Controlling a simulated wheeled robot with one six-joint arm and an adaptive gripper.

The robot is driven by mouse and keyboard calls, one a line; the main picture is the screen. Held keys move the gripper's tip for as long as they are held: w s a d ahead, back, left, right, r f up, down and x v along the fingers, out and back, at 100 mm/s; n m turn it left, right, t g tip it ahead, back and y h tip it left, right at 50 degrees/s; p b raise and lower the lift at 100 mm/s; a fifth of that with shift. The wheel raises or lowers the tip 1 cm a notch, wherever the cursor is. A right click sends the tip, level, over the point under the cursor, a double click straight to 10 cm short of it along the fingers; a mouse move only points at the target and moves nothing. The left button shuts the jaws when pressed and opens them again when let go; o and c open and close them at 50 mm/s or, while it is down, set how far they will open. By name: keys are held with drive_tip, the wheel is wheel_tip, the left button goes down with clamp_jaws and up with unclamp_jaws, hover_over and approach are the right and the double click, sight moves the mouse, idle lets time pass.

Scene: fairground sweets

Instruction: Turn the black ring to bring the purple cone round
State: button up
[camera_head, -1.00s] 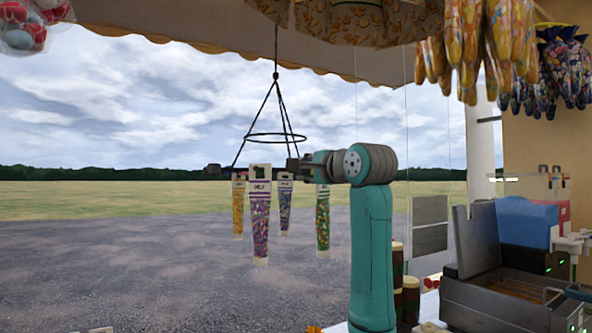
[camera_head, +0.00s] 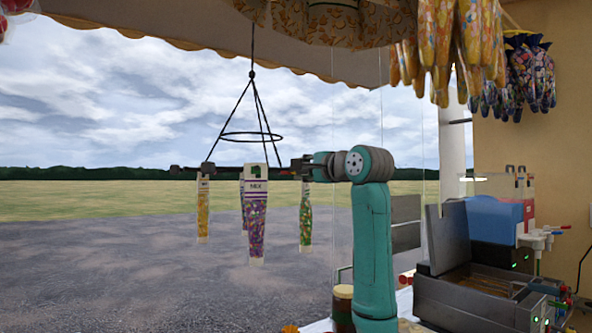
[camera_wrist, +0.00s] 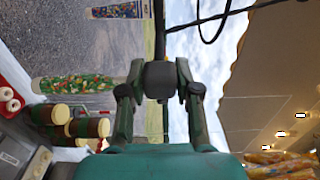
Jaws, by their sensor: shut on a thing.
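The black ring (camera_head: 228,168) hangs nearly edge-on from black rods, below a smaller black hoop. The purple cone (camera_head: 256,220) hangs upright at its near side, left of my gripper. The yellow cone (camera_head: 203,212) hangs at the left and the green cone (camera_head: 306,218) at the right, just below my gripper (camera_head: 300,168). The blue cone (camera_head: 242,209) is mostly hidden behind the purple one. In the wrist view my gripper (camera_wrist: 160,80) is shut on a dark part of the ring. The green cone (camera_wrist: 80,88) and a blue-patterned cone (camera_wrist: 118,10) also show there.
Bags of sweets (camera_head: 460,45) hang at the upper right under the awning. A grey metal machine (camera_head: 475,290) and a blue box (camera_head: 497,218) stand on the counter at the right. Brown jars (camera_head: 343,305) stand by my arm. Open air surrounds the cones' left side.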

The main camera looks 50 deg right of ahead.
drive_tip(key=d, duration=0.7)
drive_tip(key=shift+w+d, duration=0.25)
drive_tip(key=shift+d, duration=0.05)
idle(0.3)
drive_tip(key=o, duration=0.8)
drive_tip(key=shift+v, duration=5)
